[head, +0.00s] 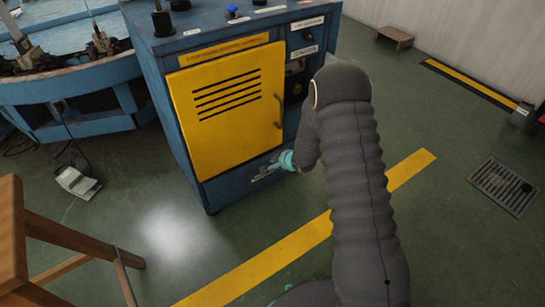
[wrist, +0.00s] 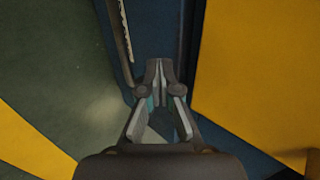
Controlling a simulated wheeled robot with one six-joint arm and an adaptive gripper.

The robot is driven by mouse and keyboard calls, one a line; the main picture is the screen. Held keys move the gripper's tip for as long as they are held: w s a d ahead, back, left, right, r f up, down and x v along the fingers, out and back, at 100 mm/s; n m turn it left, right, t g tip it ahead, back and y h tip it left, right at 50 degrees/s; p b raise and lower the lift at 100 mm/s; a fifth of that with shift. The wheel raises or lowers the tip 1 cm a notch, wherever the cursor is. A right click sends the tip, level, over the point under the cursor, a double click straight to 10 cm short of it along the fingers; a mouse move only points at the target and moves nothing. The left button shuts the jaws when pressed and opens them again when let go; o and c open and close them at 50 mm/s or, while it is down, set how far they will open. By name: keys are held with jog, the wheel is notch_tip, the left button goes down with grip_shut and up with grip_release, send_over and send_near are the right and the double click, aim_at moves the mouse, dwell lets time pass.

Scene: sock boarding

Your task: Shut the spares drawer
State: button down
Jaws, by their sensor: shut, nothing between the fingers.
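The blue cabinet (head: 158,110) stands in the upper middle of the head view, with a yellow door on its front. Below that door is a low blue front, which I take as the spares drawer (head: 238,187). How far out it stands is hard to tell. My gripper (head: 266,172) is at this low front, its fingers partly lost against it. In the wrist view my gripper (wrist: 158,66) is shut and empty, its tips over a blue surface (wrist: 160,25). I cannot tell whether they touch it.
The yellow door (head: 228,105) looks shut and has a handle on its right side. A wooden stool (head: 60,235) is at the lower left. A pedal (head: 76,183) lies by the blue round machine (head: 75,80). Green floor with a yellow stripe (head: 265,262) lies before the cabinet.

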jog(key=f+p+v, duration=0.1)
jog(key=v, duration=1)
jog(key=shift+s+d, duration=0.35)
jog(key=shift+s, duration=0.05)
jog(key=shift+r, duration=0.1)
